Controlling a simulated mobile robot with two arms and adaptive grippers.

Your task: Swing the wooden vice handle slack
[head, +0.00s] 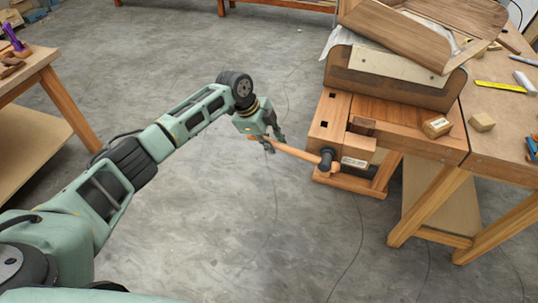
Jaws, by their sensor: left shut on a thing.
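The wooden vice handle (297,153) is a light brown rod that passes through the dark screw head (326,158) of the bench vice. It slants from upper left down to the right. The wooden vice jaw (329,117) sits at the left end of the workbench, with a small pale label by the screw. My left gripper (268,146) is shut on the handle near its far left end. The fingers hide part of that end. My right gripper is not in view.
A bent wood lamination on a curved form (393,77) lies on the workbench (497,128). Small wood blocks (437,127), a yellow rule (506,86) and a white tube lie there too. Another table (22,66) stands at the left. The concrete floor between is clear.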

